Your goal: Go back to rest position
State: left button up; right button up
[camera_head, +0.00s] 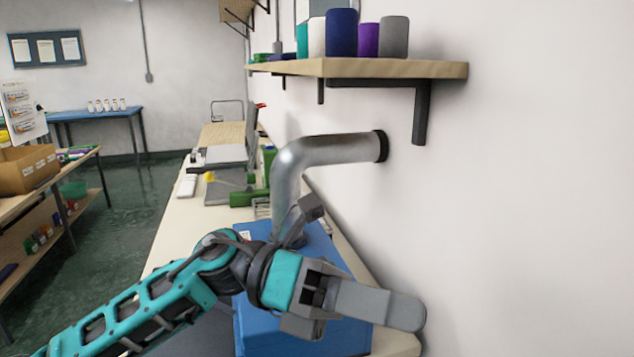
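My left arm comes in from the lower left, teal and grey. Its gripper (395,308) points to the right, in front of a blue machine or box (262,335) on the bench. One broad grey finger shows side-on; the other finger is hidden or lined up with it, so I cannot tell if the gripper is open. I see nothing held in it. My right gripper is not in view.
A metal pipe (335,150) bends from the wall down behind my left arm. A wooden shelf (400,68) with several yarn cones (342,32) is above. The long bench (170,232) runs away; a side shelf (85,200) stands left. Green floor (115,240) lies between.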

pick_arm(q)
jog(key=w+a+f+n+t+y, duration=0.1)
jog(key=w+a+f+n+t, duration=0.25)
jog(key=n+t, duration=0.65)
jog(key=w+a+f+n+t, duration=0.4)
jog(key=n+t, duration=0.3)
jog(key=n, duration=0.5)
jog(key=w+a+f+n+t+y, duration=0.1)
jog(key=w+a+f+n+t, duration=0.3)
jog(key=n+t, duration=0.65)
jog(key=s+a+f+n+g+y, duration=0.25)
jog(key=f+n+y, duration=0.2)
jog(key=f, duration=0.35)
jog(key=s+a+f+n+g+y, duration=0.1)
jog(key=a+f+n+y, duration=0.25)
jog(key=f+n, duration=0.35)
jog(key=s+a+f+n+g+y, duration=0.2)
jog(key=s+a+f, duration=0.1)
jog(key=s+f, duration=0.2)
jog(key=s+a+f+n+g+y, duration=0.2)
jog(key=s+f, duration=0.4)
jog(key=f, duration=0.3)
jog(key=shift+a+f+g+y, duration=0.15)
jog(key=shift+a+g+y, duration=0.3)
jog(key=shift+a, duration=0.5)
